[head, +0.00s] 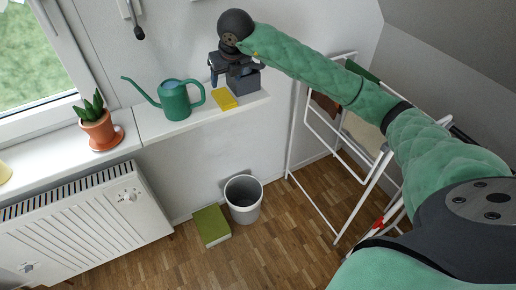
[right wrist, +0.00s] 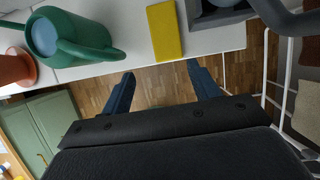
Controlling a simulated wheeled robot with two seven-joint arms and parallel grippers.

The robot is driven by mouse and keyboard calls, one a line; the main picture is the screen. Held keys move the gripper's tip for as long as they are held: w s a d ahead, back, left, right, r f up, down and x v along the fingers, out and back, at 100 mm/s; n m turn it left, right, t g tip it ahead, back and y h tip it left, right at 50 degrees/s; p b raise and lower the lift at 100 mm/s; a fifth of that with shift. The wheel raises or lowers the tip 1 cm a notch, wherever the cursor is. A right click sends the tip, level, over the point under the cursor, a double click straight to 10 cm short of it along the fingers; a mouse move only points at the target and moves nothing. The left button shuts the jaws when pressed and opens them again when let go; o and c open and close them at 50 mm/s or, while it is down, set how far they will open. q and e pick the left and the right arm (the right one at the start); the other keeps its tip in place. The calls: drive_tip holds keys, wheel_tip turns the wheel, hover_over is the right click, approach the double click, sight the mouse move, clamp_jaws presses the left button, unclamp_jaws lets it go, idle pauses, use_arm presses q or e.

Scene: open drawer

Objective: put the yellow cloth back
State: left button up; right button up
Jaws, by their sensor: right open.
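The yellow cloth (head: 224,98) lies flat on the white ledge (head: 155,127), between the green watering can (head: 176,103) and a grey open box (head: 245,84). In the right wrist view the cloth (right wrist: 164,31) is a flat yellow rectangle ahead of my fingers, with the grey box (right wrist: 222,14) just to its right. My right gripper (head: 224,74) is over the ledge near the cloth and box. Its two blue fingers are spread apart in the wrist view (right wrist: 163,86), with nothing between them and the floor showing through. My left gripper is in neither view.
A potted succulent (head: 99,126) stands left of the watering can. A radiator (head: 85,218) is below the ledge. A bin (head: 243,200) and an olive-green box (head: 211,226) are on the wooden floor. A white drying rack (head: 318,128) stands at the right, beside my right arm.

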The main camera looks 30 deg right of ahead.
drive_tip(key=s+a+f+m+t+y, duration=0.15)
drive_tip(key=s+a+y, duration=0.25)
drive_tip(key=a+y, duration=0.6)
drive_tip(key=s+a+f+m+t+y, duration=0.15)
drive_tip(key=s+a+y, duration=0.25)
drive_tip(key=a+y, duration=0.65)
drive_tip(key=w+d+f+m+t+h, duration=0.1)
drive_tip(key=d+f+m+t+h, duration=0.25)
drive_tip(key=m+t+h, duration=0.45)
drive_tip(key=w+d+f+m+t+h, duration=0.1)
drive_tip(key=d+f+m+t+h, duration=0.3)
drive_tip(key=m, duration=0.7)
drive_tip(key=s+d+f+m+g+h, duration=0.2)
drive_tip(key=d+f+m+h, duration=0.15)
drive_tip(key=f, duration=0.45)
drive_tip(key=s+d+f+m+g+h, duration=0.25)
drive_tip(key=f+m+h, duration=0.25)
drive_tip(key=f, duration=0.3)
drive_tip(key=s+d+f+m+g+h, duration=0.1)
drive_tip(key=s+f+m+g, duration=0.35)
drive_tip(key=s+f, duration=1)
drive_tip(key=s+a+f+g, duration=0.1)
drive_tip(key=s+f+g, duration=0.3)
drive_tip(key=s, duration=0.4)
drive_tip(key=s+a+f+g+y, duration=0.1)
drive_tip(key=s+f+g, duration=0.4)
drive_tip(key=s, duration=0.4)
drive_tip(key=shift+s+a+f, duration=0.3)
drive_tip(key=shift+f, duration=0.3)
